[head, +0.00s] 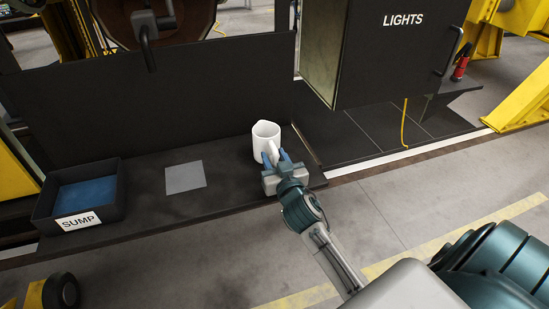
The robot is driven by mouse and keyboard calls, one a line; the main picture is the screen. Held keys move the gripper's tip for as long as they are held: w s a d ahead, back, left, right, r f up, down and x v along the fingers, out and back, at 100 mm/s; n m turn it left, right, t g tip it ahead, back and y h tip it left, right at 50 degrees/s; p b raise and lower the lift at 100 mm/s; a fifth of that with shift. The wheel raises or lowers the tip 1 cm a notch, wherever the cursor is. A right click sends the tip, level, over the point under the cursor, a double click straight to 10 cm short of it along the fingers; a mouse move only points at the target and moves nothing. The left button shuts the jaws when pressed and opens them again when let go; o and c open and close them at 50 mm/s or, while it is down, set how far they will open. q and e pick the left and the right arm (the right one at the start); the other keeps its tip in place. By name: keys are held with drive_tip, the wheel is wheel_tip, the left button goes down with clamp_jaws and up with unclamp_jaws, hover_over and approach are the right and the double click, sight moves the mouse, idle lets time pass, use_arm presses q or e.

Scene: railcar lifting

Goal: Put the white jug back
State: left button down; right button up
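The white jug (265,133) stands upright on the dark ledge (228,152), near its right end, with its handle turned toward me. My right gripper (276,157) is at the jug's near side, its two blue fingers spread apart with the handle between them. The fingers look wider apart than the handle is thick, and I see no clear grip on it. The fingers hide part of the handle and the jug's lower side. My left gripper is not in view.
A grey square plate (185,177) lies flat on the ledge left of the jug. A black bin labelled SUMP (110,208), with a blue inside, stands at the ledge's left end. A dark panel (190,105) rises behind the ledge. A LIGHTS cabinet (395,60) overhangs at the right.

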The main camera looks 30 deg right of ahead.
drive_tip(key=shift+w+f, duration=0.1)
drive_tip(key=shift+f, duration=0.1)
drive_tip(key=b+v, duration=0.4)
drive_tip(key=v, duration=0.8)
